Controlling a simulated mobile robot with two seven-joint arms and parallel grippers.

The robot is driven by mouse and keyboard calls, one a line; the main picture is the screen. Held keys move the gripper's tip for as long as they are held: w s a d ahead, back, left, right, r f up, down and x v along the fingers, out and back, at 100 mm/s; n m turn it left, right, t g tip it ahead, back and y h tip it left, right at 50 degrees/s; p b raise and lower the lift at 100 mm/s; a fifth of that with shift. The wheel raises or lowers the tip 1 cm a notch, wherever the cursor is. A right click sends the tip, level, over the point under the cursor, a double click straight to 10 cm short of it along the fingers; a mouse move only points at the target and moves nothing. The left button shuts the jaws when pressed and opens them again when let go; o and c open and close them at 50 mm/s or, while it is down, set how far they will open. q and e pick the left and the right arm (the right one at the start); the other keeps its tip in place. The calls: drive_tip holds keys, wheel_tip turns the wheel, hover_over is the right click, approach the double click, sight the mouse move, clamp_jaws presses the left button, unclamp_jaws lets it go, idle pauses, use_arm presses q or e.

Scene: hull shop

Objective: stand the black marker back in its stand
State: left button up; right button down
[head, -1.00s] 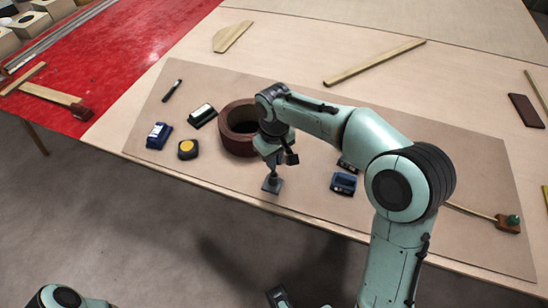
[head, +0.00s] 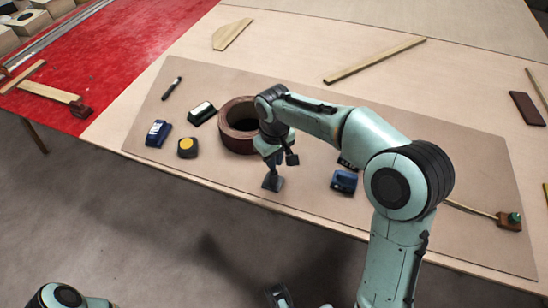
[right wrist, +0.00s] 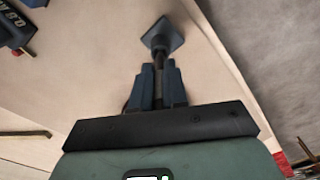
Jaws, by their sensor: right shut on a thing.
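My right gripper (head: 272,160) points down over the front part of the brown mat. It is shut on a thin black stem, which looks like the black marker (right wrist: 159,62). The stem's far end meets a small dark blue-grey square stand (head: 273,183), which also shows in the right wrist view (right wrist: 164,35). I cannot tell whether the tip sits inside the stand or just in front of it, or whether the stand rests flat on the mat. My left gripper cannot be made out.
A brown tape roll (head: 238,142) stands close left of the right gripper. A dark pen-like thing (head: 172,88), a green-black block (head: 202,113), a blue block (head: 158,134) and a yellow-topped tape measure (head: 187,148) lie further left. A blue device (head: 344,181) lies to the right.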

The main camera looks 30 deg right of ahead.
drive_tip(key=shift+f, duration=0.3)
idle(0.5)
idle(0.7)
drive_tip(key=shift+f, duration=0.7)
idle(1.2)
drive_tip(key=c, duration=1.1)
unclamp_jaws()
drive_tip(key=shift+r, duration=0.2)
wheel_tip(320, 180, up, 13)
drive_tip(key=shift+p, duration=1.25)
